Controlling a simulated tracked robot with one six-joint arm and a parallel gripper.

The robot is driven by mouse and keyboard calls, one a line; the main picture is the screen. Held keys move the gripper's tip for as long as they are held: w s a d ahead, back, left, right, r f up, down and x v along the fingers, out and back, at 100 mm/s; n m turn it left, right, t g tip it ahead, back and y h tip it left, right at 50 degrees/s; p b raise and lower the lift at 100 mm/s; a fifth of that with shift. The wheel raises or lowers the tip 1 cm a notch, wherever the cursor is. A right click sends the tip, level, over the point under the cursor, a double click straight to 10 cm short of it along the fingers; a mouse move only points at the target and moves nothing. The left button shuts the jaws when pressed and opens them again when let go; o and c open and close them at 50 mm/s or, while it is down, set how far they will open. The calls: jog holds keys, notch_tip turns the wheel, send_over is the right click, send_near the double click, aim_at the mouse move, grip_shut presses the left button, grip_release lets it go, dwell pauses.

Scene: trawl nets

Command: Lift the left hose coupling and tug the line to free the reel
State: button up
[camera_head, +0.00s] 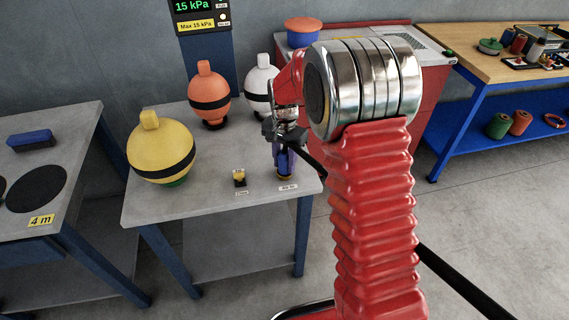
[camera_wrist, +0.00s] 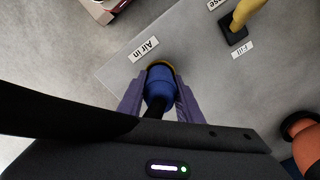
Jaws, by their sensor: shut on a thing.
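My gripper (camera_wrist: 153,95) points down at the front right corner of the grey bench, its purple fingers shut on a blue coupling. The blue coupling (camera_wrist: 159,88) has a yellow ring at its lower end and stands beside the "Air in" label (camera_wrist: 144,48). In the head view my gripper (camera_head: 284,160) covers most of the coupling. I cannot tell whether its base touches the bench. A black hose (camera_head: 461,281) runs from near the gripper behind my red arm to the lower right; it also crosses the wrist view (camera_wrist: 45,115). No reel is recognisable in view.
The grey bench (camera_head: 200,218) holds a yellow float (camera_head: 160,158), an orange float (camera_head: 208,92), a white float (camera_head: 258,85) and a small black-and-yellow valve (camera_head: 239,178). A pressure display (camera_head: 195,12) reads 15 kPa. A wooden-topped bench (camera_head: 470,45) stands right. Open floor lies at the right front.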

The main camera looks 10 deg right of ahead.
grip_shut()
notch_tip(320, 180, up, 10)
dwell(0.6)
dwell(0.7)
